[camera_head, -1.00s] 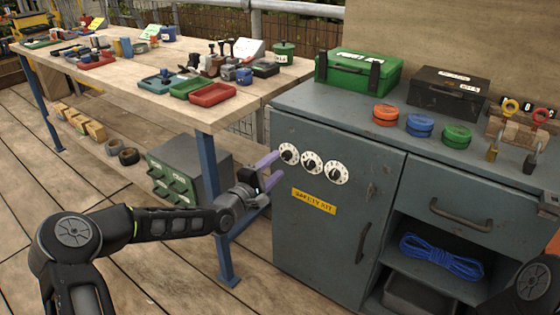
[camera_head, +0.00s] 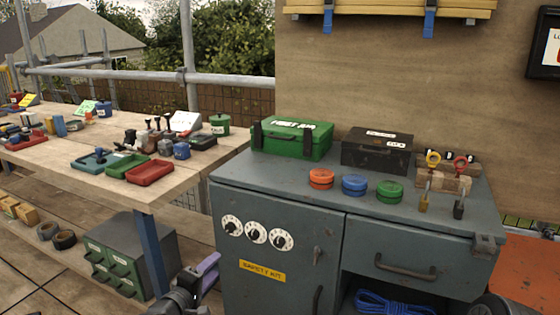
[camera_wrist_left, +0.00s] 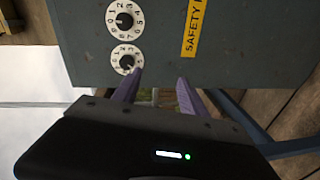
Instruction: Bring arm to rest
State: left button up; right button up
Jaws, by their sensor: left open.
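My left gripper (camera_head: 208,268) shows at the bottom of the head view, its purple fingers just left of the grey cabinet (camera_head: 330,262). In the left wrist view its two purple fingers (camera_wrist_left: 157,90) are apart with nothing between them. They point toward the cabinet front, near the white dials. The cabinet has a row of three dials (camera_head: 256,233) and a yellow "SAFETY KIT" label (camera_head: 262,271). Its door looks closed. Most of my left arm is below the head view. My right gripper is not in view.
A green box (camera_head: 291,139), a dark box (camera_head: 377,151) and orange, blue and green round tins stand on the cabinet. A wooden workbench (camera_head: 190,180) with trays and tools is at left. A green drawer unit (camera_head: 128,254) stands beneath it. Blue rope (camera_head: 390,302) lies in the open shelf.

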pick_arm(q)
jog(key=s+d+f+m+g, duration=0.3)
jog(key=s+d+f+g, duration=0.15)
jog(key=s+f, duration=0.45)
jog(key=s+d+f+m+g, duration=0.3)
jog(key=s+d+f, duration=0.3)
jog(key=f, duration=0.6)
jog(key=s+d+f+m+g, duration=0.1)
jog(key=s+f+m+g, duration=0.15)
jog(key=s, duration=0.65)
jog(key=s+d+f+m+g+y, duration=0.1)
jog(key=s+d+f+g, duration=0.15)
jog(key=s, duration=0.55)
jog(key=s+d+f+m+g, duration=0.1)
jog(key=s+f+g, duration=0.25)
jog(key=s, duration=0.55)
notch_tip(320, 180, up, 24)
jog(key=t+p, duration=0.1)
jog(key=p, duration=2.3)
jog(key=shift+s+d+f, duration=0.15)
jog(key=shift+f, duration=0.1)
